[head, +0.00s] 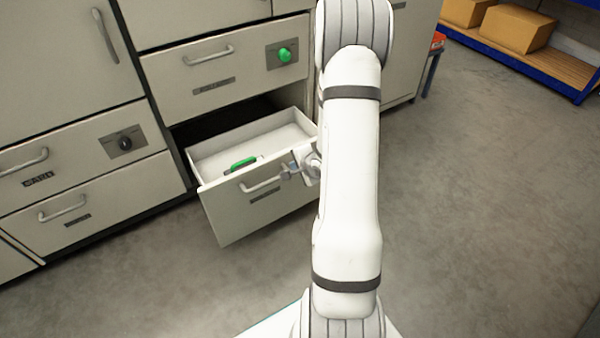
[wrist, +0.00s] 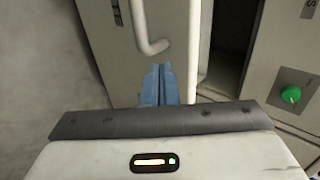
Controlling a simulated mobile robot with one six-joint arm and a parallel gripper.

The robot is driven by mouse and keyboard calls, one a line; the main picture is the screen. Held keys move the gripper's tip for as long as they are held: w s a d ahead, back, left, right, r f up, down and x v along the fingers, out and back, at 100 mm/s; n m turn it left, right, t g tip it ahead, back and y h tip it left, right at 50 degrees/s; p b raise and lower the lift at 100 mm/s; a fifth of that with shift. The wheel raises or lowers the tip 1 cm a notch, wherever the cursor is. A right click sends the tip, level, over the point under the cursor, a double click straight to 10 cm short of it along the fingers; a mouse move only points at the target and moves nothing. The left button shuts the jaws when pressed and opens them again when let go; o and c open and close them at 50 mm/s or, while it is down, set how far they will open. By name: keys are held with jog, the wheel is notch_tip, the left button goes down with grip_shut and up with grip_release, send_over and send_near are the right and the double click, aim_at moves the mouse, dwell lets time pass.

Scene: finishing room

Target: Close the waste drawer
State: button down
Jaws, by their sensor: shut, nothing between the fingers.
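The open drawer, which I take to be the waste drawer, is pulled well out of the lower cabinet; its front panel (head: 250,208) carries a bar handle (head: 262,184) and a label too small to read. A green-handled object (head: 242,164) lies inside. My gripper (head: 288,171) is at the drawer front by the right end of the handle. In the wrist view its blue fingers (wrist: 160,86) are together and empty, close to the front panel (wrist: 112,60) beside the handle's bent end (wrist: 153,44). I cannot tell whether they touch the panel.
Above is a shut drawer (head: 215,85) with a green knob (head: 285,55), also in the wrist view (wrist: 291,94). To the left are shut drawers, one with a dark knob (head: 125,143). Open floor (head: 480,200) lies right; a blue-edged shelf (head: 540,65) with cardboard boxes stands behind.

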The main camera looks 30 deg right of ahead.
aim_at(285, 158)
jog(key=shift+w+a+r+b, duration=0.15)
jog(key=shift+w+b, duration=0.3)
jog(key=shift+w, duration=1.45)
